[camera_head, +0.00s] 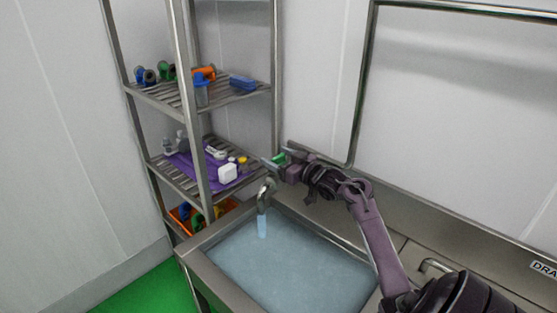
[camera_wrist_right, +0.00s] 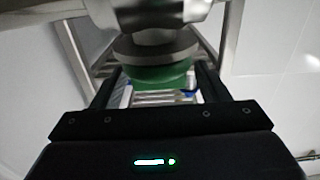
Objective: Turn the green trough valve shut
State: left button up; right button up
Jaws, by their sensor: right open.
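The green valve (camera_head: 279,158) is at the back left of the sink, above the spout (camera_head: 266,190). Water (camera_head: 262,226) runs from the spout into the trough (camera_head: 219,281), which holds water. My right gripper (camera_head: 283,168) is at the valve, its arm coming in from the right. In the right wrist view, the green valve (camera_wrist_right: 155,79) sits between the two dark fingers of my open right gripper (camera_wrist_right: 158,88). A grey metal fitting is in front of the valve there. I cannot tell if the fingers touch it. My left gripper is not in view.
A metal shelf rack (camera_head: 188,110) stands left of the trough. It carries a purple mat (camera_head: 193,179) with bottles, a blue block (camera_head: 243,83), and an orange crate (camera_head: 180,222) at the bottom. A metal-framed panel (camera_head: 460,100) is on the back wall. Green floor (camera_head: 150,290) shows at lower left.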

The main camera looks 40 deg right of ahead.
jog(key=shift+w+f, duration=0.1)
jog(key=c, duration=1)
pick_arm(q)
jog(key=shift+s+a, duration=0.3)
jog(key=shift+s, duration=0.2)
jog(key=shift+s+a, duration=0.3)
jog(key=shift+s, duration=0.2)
